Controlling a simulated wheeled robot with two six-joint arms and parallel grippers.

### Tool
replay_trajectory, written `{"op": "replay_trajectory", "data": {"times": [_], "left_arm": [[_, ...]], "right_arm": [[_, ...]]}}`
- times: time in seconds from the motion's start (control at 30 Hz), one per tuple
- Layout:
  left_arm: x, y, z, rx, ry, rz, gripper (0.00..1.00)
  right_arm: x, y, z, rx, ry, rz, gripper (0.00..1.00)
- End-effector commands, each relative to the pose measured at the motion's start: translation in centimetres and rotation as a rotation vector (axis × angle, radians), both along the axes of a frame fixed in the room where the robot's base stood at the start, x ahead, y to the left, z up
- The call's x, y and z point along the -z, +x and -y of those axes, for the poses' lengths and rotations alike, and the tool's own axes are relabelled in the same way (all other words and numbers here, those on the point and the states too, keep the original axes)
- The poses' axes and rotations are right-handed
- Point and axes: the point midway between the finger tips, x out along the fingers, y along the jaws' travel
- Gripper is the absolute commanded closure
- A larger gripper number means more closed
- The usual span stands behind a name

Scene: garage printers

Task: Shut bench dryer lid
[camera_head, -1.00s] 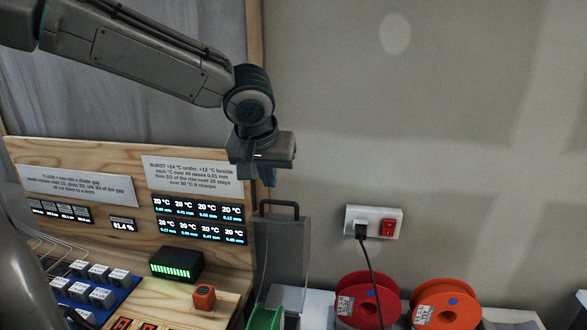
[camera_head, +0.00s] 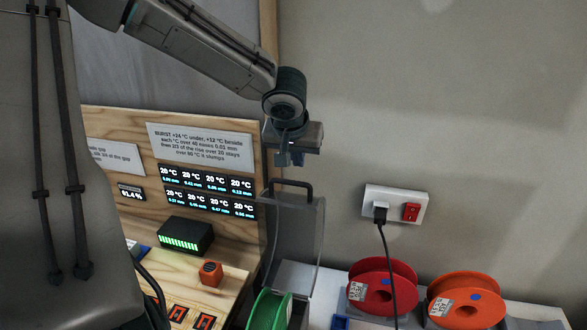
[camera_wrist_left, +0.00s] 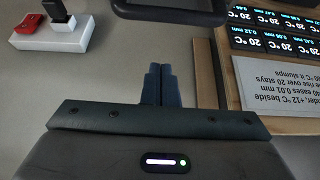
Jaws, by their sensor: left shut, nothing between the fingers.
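The bench dryer's clear lid (camera_head: 292,235) stands raised in the head view, with a black handle (camera_head: 292,184) along its top edge. A green spool (camera_head: 268,310) sits at the foot of the lid, cut off by the lower frame edge. My left gripper (camera_head: 291,158) is shut and empty, pointing down just above the handle in the head view; I cannot tell that they touch. In the left wrist view its closed fingers (camera_wrist_left: 160,86) are apart from the handle (camera_wrist_left: 170,14), which crosses the top edge. My right gripper is not in view.
A red spool (camera_head: 382,285) and an orange spool (camera_head: 467,302) stand right of the dryer. A wall socket (camera_head: 395,206) has a plug and hanging cable. A wooden panel with displays (camera_head: 207,190) stands left.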

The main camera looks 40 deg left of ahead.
Motion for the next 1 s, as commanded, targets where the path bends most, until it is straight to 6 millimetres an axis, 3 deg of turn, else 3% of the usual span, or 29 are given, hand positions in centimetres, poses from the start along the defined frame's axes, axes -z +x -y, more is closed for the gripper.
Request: {"op": "replay_trajectory", "data": {"times": [0.03,0.2,0.37,1.0], "left_arm": [[0.8,0.3,-0.2,0.000,0.000,-0.005,1.00],[0.9,-2.0,1.2,0.003,-0.002,-0.001,1.00],[1.2,-3.1,1.7,0.002,-0.002,-0.001,1.00],[1.4,-3.2,1.0,0.000,0.006,0.024,1.00]], "right_arm": [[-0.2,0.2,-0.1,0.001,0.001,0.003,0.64],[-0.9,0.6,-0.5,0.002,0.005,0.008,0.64],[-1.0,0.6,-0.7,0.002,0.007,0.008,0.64],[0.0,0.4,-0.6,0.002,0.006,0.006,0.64]]}}
